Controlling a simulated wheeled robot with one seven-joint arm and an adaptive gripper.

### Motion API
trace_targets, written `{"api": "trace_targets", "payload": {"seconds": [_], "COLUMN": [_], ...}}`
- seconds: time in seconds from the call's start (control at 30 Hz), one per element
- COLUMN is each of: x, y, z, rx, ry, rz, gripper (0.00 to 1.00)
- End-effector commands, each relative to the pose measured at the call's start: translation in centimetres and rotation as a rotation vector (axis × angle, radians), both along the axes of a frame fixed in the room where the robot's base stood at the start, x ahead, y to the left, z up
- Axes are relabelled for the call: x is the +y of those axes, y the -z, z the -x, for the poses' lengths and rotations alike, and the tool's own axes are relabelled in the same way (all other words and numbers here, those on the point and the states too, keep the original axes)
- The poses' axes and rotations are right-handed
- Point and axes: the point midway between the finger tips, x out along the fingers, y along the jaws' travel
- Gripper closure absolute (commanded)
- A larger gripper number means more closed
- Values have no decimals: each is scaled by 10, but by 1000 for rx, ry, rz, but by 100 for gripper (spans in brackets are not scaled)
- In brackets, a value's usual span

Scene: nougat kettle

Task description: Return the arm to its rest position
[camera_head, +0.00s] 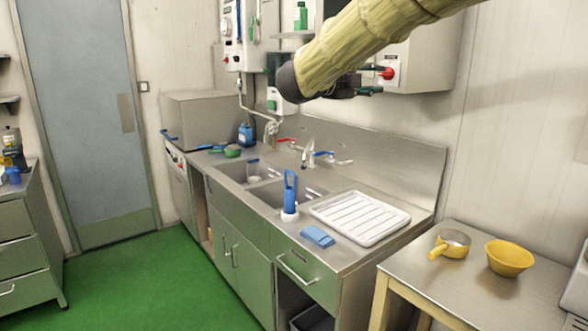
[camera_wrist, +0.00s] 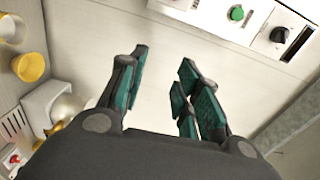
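My arm crosses the upper right of the head view in a yellowish sleeve, raised above the sink counter. My gripper (camera_head: 373,80) is at its end, in front of a wall box with a red knob, and is partly hidden by the arm. In the wrist view my gripper (camera_wrist: 160,85) shows its green-padded fingers spread apart with nothing between them. Pale wall lies beyond the fingers.
The steel sink counter (camera_head: 370,255) holds a white drying tray (camera_head: 360,218), a blue-handled brush (camera_head: 290,192) and a blue sponge (camera_head: 317,236). The green floor (camera_head: 150,285) is clear.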

Motion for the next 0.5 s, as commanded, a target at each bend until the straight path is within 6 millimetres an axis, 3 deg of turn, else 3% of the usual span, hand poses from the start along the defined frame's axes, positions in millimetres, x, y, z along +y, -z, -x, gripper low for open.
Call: {"api": "trace_targets", "payload": {"seconds": [0.37, 0.5], "x": [10, 6], "y": [69, 105], "z": [-24, -32], "rx": [116, 176], "ry": [-80, -114], "rz": [98, 148], "gripper": [67, 67]}}
